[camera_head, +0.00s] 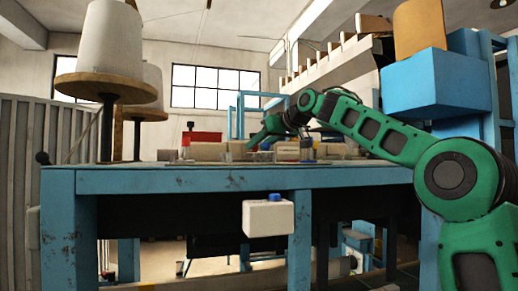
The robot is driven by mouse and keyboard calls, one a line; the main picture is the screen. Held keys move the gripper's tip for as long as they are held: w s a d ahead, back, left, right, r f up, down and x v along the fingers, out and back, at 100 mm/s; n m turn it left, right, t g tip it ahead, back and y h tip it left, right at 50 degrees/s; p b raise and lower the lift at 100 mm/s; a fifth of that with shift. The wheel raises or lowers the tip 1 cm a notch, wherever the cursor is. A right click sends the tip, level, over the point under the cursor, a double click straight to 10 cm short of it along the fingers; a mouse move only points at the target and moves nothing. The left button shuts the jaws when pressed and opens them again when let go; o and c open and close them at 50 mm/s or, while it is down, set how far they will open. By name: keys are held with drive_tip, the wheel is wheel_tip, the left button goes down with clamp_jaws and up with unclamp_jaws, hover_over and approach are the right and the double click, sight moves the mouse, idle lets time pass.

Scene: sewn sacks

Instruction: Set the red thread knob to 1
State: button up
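I cannot make out the red thread knob or any number marks on it. I cannot tell whether either is the knob. My green arm reaches in from the right, and its far end with my gripper (258,139) points down over the tabletop. The fingers are too small to tell open from shut, or whether they touch anything.
Large thread cones (109,50) on wooden discs stand at the left. A white box with a blue top (268,217) is on the table's front. Pale blocks (209,151) crowd the tabletop. A blue box (435,84) with a tan cone stands at the right.

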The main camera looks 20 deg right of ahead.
clamp_jaws()
drive_tip(key=shift+a+m+h, duration=0.15)
drive_tip(key=shift+m+h, duration=0.15)
drive_tip(key=shift+h, duration=0.1)
drive_tip(key=shift+s+a+m+t+h, duration=0.15)
drive_tip(key=shift+a+m+t+h, duration=0.25)
drive_tip(key=shift+m+h, duration=0.4)
drive_tip(key=shift+a+m+h, duration=0.15)
drive_tip(key=shift+m+h, duration=0.55)
drive_tip(key=shift+h, duration=0.1)
drive_tip(key=shift+a+m+h, duration=0.15)
drive_tip(key=shift+m+h, duration=0.55)
drive_tip(key=shift+h, duration=0.1)
drive_tip(key=shift+a+m+g+h, duration=0.15)
drive_tip(key=shift+a+m+h, duration=0.05)
drive_tip(key=shift+m+h, duration=0.85)
drive_tip(key=shift+a+m+g+h, duration=0.15)
drive_tip(key=shift+m+h, duration=0.7)
drive_tip(key=shift+h, duration=0.3)
drive_tip(key=shift+w+a+m+g+h, duration=0.2)
drive_tip(key=shift+m+g+h, duration=0.2)
drive_tip(key=shift+m+h, duration=0.45)
drive_tip(key=shift+w+a+r+m+g+h, duration=0.1)
drive_tip(key=shift+m+g+h, duration=0.15)
drive_tip(key=shift+m+h, duration=0.2)
drive_tip(key=shift+w+a+r+m+g+h, duration=0.1)
drive_tip(key=shift+m+g+h, duration=0.2)
drive_tip(key=shift+h, duration=0.1)
